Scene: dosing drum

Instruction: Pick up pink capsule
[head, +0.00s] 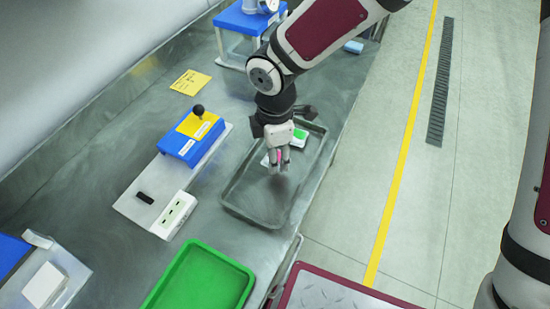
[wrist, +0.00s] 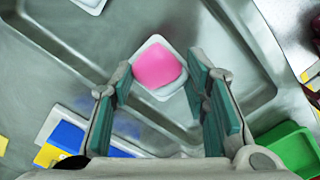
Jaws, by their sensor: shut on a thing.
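The pink capsule (wrist: 157,66) shows in the wrist view as a pink rounded top on a white, square-cornered base. It lies between the teal pads of my gripper (wrist: 158,90), which is shut on it. In the head view my gripper (head: 278,162) points down over the grey tray (head: 236,209), and only a bit of pink shows between its fingers. I cannot tell whether the capsule touches the tray floor.
A green-topped white capsule (head: 299,138) sits in the grey tray behind my gripper. A green tray (head: 203,280) stands in front. A blue and yellow box with a black knob (head: 198,111) and a white socket block (head: 174,214) stand to the left.

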